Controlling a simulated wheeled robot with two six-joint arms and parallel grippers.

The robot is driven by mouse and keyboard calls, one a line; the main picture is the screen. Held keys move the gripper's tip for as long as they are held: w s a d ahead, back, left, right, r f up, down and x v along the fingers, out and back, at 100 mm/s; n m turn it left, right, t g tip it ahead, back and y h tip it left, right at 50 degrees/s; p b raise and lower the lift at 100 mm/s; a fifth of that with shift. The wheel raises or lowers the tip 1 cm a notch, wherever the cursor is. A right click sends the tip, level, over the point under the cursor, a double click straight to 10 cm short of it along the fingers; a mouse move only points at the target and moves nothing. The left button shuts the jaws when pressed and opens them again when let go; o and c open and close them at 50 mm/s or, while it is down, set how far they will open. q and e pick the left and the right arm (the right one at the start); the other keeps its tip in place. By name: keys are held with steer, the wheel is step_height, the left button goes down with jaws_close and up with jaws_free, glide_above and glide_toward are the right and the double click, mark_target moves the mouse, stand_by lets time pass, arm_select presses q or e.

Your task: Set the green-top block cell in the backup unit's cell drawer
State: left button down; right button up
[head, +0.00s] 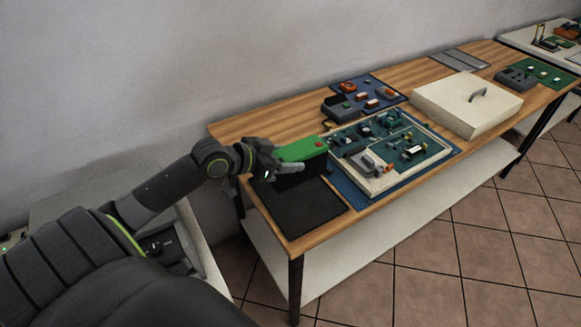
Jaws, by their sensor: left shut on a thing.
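The block cell (302,149) has a bright green top and dark sides, with a small red spot at its right end. My left gripper (283,168) is shut on it at the left part of the workbench. The cell is over or just behind a black mat (299,214); I cannot tell whether it touches the bench. The gripper hides part of its near side. No open cell drawer shows clearly, and I cannot tell which unit is the backup unit. My right gripper is not in view.
A pale tray with circuit boards (440,138) lies right of the cell on a blue mat. Behind it is a dark blue mat (372,83) with small parts. A cream box with a handle (467,103) stands farther right. Bare wood (262,122) shows at the back left.

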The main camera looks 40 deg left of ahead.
mark_target(286, 179)
arm_select(q)
steer(key=shift+d+f, duration=0.15)
steer(key=shift+f, duration=3.25)
steer(key=c, duration=0.9)
jaws_free()
steer(key=shift+f, duration=0.25)
steer(key=o, duration=0.4)
steer(key=shift+s, duration=0.1)
steer(key=shift+r, duration=0.1)
